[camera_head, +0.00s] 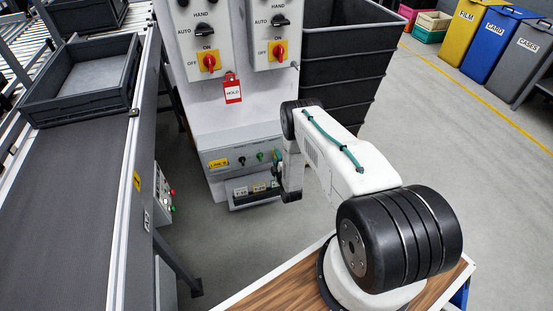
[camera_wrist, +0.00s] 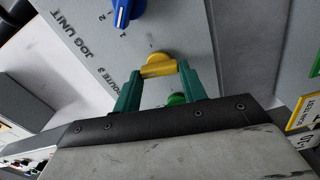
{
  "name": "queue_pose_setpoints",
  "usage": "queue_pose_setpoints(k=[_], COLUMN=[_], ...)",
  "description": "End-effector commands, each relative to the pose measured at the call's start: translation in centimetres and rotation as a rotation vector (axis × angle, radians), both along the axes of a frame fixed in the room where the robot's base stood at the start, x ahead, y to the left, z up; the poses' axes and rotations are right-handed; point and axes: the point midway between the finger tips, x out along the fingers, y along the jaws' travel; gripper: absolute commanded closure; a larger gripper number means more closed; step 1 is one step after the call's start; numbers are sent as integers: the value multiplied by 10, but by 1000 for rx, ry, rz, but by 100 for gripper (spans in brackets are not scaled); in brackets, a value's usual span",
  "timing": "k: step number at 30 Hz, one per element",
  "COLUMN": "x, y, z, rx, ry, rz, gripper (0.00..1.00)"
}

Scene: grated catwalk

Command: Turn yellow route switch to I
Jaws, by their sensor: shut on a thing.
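The yellow route switch (camera_wrist: 157,64) shows in the wrist view on a grey panel, with a round base and a bar handle. My gripper (camera_wrist: 161,72) is shut on this handle, one green finger at each end of the bar. The bar lies nearly level across the picture. The lettering beside it is partly cut off, and I cannot read which mark it points to. In the head view my gripper (camera_head: 279,172) is at the lower control panel (camera_head: 222,176), and my arm hides part of that panel.
A blue selector (camera_wrist: 123,12) marked with numbers sits near the yellow switch. A green knob (camera_wrist: 177,99) shows between my fingers. Above the lower panel are red-and-yellow rotary switches (camera_head: 209,62) and a red HOLD tag (camera_head: 232,90). A conveyor (camera_head: 65,200) stands at the left.

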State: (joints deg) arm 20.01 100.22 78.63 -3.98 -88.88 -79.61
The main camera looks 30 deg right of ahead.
Motion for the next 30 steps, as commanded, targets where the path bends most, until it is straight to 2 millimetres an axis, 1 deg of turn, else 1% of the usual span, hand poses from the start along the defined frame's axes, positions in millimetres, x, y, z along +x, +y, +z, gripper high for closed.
queue_pose_setpoints(k=[6, 12, 28, 29, 30], x=[-1, -1, -2, -2, -2], y=[0, 0, 0, 0, 0], z=[-2, -2, -2, -2, -2], rx=[-111, -166, -187, -187, -187], ry=[34, 51, 57, 58, 57], rz=[-2, -1, -1, -1, -1], gripper=[81, 81, 81, 53, 42])
